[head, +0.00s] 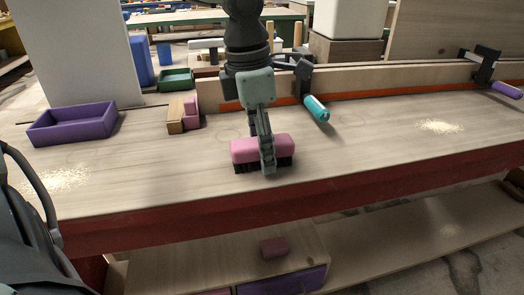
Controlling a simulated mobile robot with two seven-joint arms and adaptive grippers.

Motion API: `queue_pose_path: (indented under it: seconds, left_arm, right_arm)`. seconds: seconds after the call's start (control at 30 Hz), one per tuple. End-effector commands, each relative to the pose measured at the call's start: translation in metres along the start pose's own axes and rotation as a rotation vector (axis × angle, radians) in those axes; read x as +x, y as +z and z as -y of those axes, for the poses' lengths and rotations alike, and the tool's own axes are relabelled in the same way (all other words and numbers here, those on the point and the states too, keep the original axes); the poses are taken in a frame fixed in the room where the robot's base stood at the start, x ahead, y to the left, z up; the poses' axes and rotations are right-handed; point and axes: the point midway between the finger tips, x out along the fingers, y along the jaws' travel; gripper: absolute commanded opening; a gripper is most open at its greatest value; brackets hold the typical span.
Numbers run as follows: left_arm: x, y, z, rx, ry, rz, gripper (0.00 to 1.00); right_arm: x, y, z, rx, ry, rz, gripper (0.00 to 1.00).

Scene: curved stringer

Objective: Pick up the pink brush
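The pink brush (243,150) stands on the wooden workbench (360,165) near its front edge, dark bristles down. My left gripper (260,150) points down over it from above. One finger lies across the near side of the brush, right of its middle, and hides a strip of it. The other finger goes down behind the brush and its tip is hidden. I cannot tell whether the fingers press on the brush. My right gripper is not in view.
A purple tray (72,124) and a wood and pink block (183,115) lie to the left. A clamp with a teal handle (316,108) is close behind, on the curved wooden stringer (380,80). Another clamp (484,66) is far right. The bench right of the brush is mostly clear.

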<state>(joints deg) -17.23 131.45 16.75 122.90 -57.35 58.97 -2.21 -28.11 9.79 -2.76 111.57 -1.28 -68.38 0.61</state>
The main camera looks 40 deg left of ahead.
Motion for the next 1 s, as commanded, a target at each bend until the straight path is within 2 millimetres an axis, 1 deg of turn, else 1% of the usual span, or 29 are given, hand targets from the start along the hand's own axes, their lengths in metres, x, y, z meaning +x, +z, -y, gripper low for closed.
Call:
queue_pose_path:
  seconds: [0.03,0.07,0.4,0.67,0.77,0.87,0.97,1.0]
  left_arm:
    - [0.000,0.000,0.000,0.000,0.000,0.000,0.51]
    - [0.000,0.000,0.000,0.000,0.000,0.000,0.47]
    - [0.000,0.000,0.000,0.000,0.000,0.000,0.05]
    - [-0.002,0.001,0.000,0.000,0.000,0.001,0.05]
    - [-0.006,0.001,0.000,-0.001,0.001,0.002,0.05]
    - [-0.016,0.003,-0.001,-0.001,0.003,0.004,0.05]
    - [-0.032,0.005,-0.001,-0.001,0.004,0.005,0.05]
    - [-0.042,0.006,-0.001,-0.001,0.005,0.006,0.05]
  right_arm:
    - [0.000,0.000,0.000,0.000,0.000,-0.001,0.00]
    - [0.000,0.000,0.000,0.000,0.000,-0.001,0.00]
    - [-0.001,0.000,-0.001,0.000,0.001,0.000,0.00]
    - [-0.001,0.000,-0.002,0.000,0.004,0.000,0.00]
    - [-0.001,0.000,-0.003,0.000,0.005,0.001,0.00]
    - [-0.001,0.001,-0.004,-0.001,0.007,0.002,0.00]
    - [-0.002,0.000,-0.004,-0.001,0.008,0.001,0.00]
    - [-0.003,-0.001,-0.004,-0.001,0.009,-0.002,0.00]
